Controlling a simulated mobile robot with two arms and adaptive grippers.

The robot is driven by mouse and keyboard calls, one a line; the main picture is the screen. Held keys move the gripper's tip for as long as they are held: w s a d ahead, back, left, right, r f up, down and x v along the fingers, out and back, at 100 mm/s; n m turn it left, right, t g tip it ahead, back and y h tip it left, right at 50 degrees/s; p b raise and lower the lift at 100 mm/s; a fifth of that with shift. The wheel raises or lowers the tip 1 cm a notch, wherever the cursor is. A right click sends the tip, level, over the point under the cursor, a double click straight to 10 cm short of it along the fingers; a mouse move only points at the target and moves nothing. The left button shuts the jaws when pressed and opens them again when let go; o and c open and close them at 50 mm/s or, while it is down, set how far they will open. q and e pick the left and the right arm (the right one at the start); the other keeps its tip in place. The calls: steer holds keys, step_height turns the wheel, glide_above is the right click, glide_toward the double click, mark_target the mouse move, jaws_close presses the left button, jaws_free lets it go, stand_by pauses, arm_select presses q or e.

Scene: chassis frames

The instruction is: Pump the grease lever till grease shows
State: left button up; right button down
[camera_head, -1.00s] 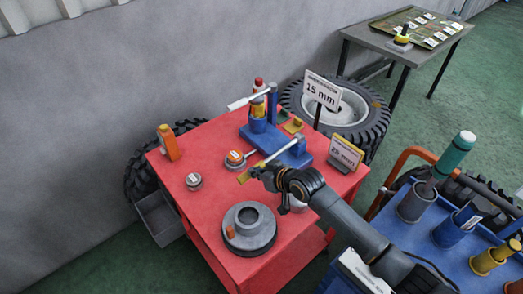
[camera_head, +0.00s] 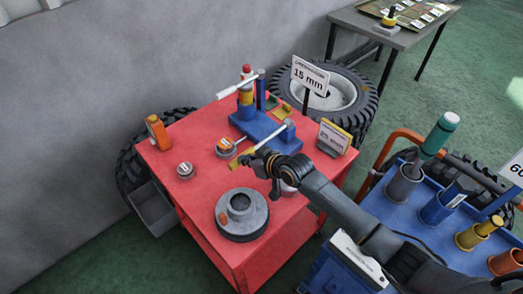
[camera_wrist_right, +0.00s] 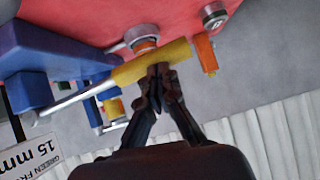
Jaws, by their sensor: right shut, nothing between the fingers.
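The grease lever is a pale rod (camera_head: 276,138) with a yellow grip (camera_head: 235,164). It rises from a blue pump block (camera_head: 282,146) on the red table (camera_head: 190,128). In the right wrist view the yellow grip (camera_wrist_right: 128,71) crosses right at my fingertips. My right gripper (camera_wrist_right: 160,72) is shut with nothing between its fingers; its tips overlap the grip, and I cannot tell whether they touch it. In the head view my right gripper (camera_head: 247,160) is at the grip's end. I see no clear grease. My left gripper is not in view.
A grey round hub (camera_head: 241,214), a small tin (camera_head: 185,170), an orange bottle (camera_head: 157,131) and an orange-topped tin (camera_head: 226,147) stand on the table. A 15 mm sign (camera_head: 311,74) rises behind. A blue cart (camera_head: 405,215) with several cylinders is at right.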

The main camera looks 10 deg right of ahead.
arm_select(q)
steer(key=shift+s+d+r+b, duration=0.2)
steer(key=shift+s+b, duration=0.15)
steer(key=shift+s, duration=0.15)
arm_select(e)
steer(key=a+r+v, duration=0.1)
steer(key=v, duration=1.1)
steer(key=shift+a+r, duration=0.25)
steer(key=shift+a, duration=0.1)
